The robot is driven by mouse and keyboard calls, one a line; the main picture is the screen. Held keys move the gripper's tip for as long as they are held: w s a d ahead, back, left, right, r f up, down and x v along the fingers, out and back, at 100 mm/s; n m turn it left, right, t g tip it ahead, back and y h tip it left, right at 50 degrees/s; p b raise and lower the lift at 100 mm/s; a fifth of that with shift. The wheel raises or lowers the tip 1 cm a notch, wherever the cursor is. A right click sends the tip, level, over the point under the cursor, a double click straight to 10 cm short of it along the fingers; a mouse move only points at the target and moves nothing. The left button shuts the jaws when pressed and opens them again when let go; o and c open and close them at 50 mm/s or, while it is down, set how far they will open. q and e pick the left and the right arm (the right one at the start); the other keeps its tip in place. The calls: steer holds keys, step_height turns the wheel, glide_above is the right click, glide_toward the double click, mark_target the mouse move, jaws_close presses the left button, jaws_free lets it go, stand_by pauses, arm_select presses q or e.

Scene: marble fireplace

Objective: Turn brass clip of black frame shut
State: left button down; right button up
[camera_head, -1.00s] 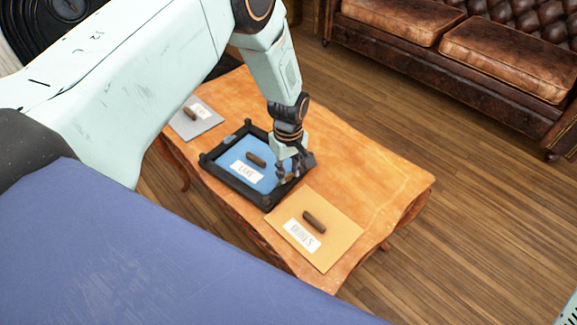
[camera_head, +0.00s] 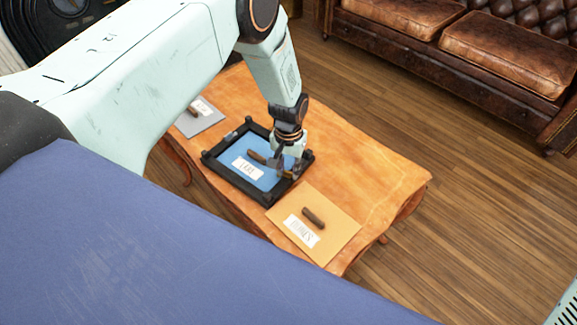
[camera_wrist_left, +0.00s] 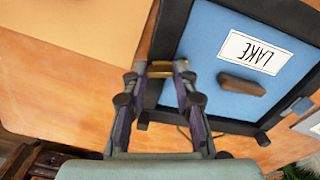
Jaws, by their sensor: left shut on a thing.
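The black frame (camera_head: 238,191) lies flat on the wooden table around a blue panel (camera_head: 235,160) with a LAKE label and a brown handle. In the left wrist view the frame (camera_wrist_left: 166,35) shows closer up, with the blue panel (camera_wrist_left: 205,55). The brass clip (camera_wrist_left: 160,69) lies across one side bar of the frame, between my fingertips. My left gripper (camera_wrist_left: 160,72) is shut on the clip, a finger at each end. In the head view my left gripper (camera_head: 285,172) is over the frame's right side and hides most of the clip. My right gripper is not in view.
An orange panel (camera_head: 335,235) with a brown handle and label lies right of the frame, close to it. A grey panel (camera_head: 205,121) lies beyond its left side. The table's (camera_head: 370,175) right part is bare. A leather sofa (camera_head: 440,60) stands behind.

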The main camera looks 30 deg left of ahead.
arm_select(q)
steer(key=shift+m, duration=1.6)
steer(key=c, duration=1)
jaws_free()
steer(key=shift+c, duration=0.2)
step_height(320, 180, up, 12)
steer(key=shift+w, duration=0.1)
